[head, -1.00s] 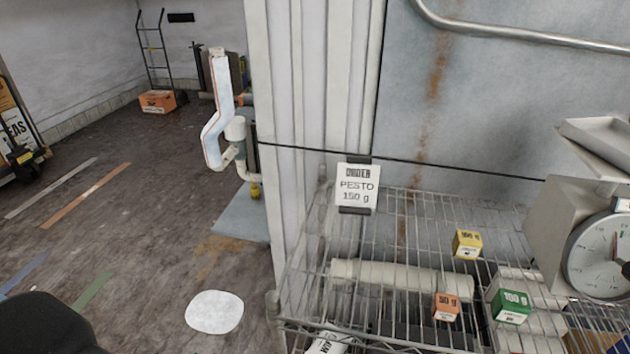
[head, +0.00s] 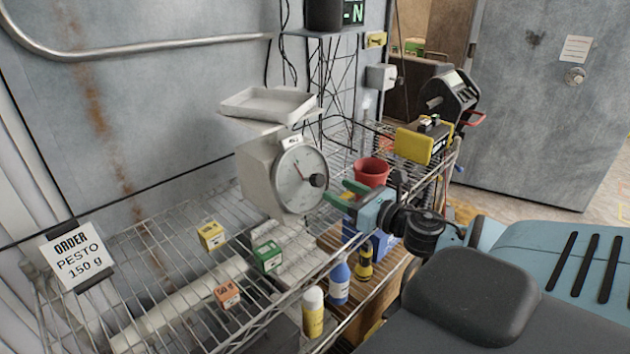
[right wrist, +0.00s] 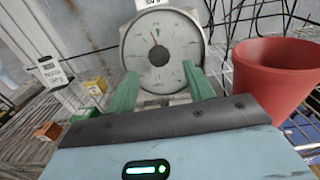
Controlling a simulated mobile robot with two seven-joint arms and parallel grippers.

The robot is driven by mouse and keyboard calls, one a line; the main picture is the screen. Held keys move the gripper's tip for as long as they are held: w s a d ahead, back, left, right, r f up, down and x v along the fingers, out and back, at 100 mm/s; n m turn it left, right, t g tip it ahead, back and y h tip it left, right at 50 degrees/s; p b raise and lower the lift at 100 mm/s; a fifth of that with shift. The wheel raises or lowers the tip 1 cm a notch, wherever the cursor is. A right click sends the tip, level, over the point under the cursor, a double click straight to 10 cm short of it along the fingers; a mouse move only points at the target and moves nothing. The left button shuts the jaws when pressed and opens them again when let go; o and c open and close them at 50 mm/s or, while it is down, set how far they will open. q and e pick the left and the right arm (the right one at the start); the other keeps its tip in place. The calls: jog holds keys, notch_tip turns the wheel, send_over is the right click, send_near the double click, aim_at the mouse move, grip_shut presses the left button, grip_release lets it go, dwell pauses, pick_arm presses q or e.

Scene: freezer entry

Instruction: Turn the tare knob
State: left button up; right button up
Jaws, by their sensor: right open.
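The scale (head: 265,175) stands on the wire shelf, with an empty-looking metal pan (head: 268,104) on top and a round dial (head: 300,180) on its front. The dark tare knob (head: 318,181) sticks out of the dial's face; in the right wrist view the knob (right wrist: 158,53) sits at the dial's centre, below the red needle. My right gripper (head: 343,193) is open, its green fingers apart, pointing at the dial. In the right wrist view the fingers (right wrist: 160,90) are below and either side of the knob, apparently short of it. My left gripper is out of view.
A red pot (head: 371,172) stands right of the scale, close to my right gripper. Yellow (head: 211,235), green (head: 267,256) and orange (head: 227,295) weight blocks sit on the shelf. An order card (head: 75,257) reads pesto 150 g.

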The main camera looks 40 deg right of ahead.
aim_at(321, 182)
jog(key=w, duration=0.3)
jog(key=w+b, duration=0.1)
jog(key=w, duration=0.1)
jog(key=shift+a, duration=0.3)
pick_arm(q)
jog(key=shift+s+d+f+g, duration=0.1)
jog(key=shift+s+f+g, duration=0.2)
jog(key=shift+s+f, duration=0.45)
pick_arm(e)
jog(key=shift+w+a, duration=0.15)
jog(key=shift+w, duration=1.05)
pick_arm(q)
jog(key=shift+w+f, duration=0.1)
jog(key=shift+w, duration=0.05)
